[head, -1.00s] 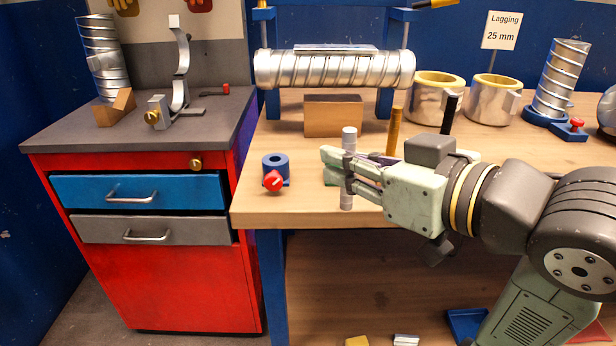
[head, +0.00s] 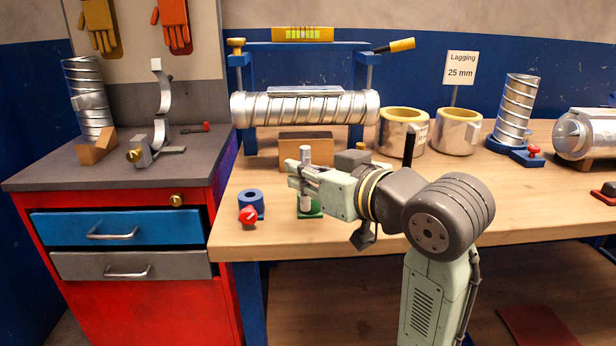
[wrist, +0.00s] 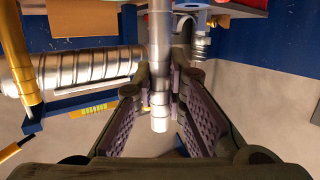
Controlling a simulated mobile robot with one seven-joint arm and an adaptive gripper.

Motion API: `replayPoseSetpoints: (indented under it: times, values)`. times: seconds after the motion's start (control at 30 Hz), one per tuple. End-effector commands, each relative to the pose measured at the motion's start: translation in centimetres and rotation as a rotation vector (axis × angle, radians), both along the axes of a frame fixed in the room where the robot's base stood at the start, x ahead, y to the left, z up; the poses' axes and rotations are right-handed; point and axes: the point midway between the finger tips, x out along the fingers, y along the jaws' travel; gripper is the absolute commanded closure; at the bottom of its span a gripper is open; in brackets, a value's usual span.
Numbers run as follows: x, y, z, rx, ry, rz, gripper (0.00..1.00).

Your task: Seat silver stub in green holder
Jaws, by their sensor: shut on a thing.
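The silver stub (head: 306,202) is upright in my gripper (head: 305,174), whose fingers are shut around its middle. In the wrist view the stub (wrist: 160,60) runs between the two fingers (wrist: 158,95), with one end just past the fingertips. The green holder (head: 316,211) stands near the front edge of the bench, partly hidden by the stub and my gripper. The stub's lower end overlaps the holder in the head view. I cannot tell whether it is inside the holder, above it or in front of it.
A blue holder (head: 250,201) with a red knob (head: 248,217) stands just left on the bench (head: 280,240). Behind are a wooden block (head: 300,145) and a spiral duct (head: 320,107) in a blue frame. Lagging rings (head: 403,130) stand right.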

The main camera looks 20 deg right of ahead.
Motion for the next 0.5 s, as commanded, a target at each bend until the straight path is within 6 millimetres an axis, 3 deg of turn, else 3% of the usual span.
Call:
replayPoseSetpoints:
  times: [0.2, 0.5]
  values:
    - [4.7, -2.3, -0.3, 0.003, 0.002, -0.001, 1.00]
    - [6.4, -3.1, -1.8, 0.002, 0.001, 0.000, 1.00]
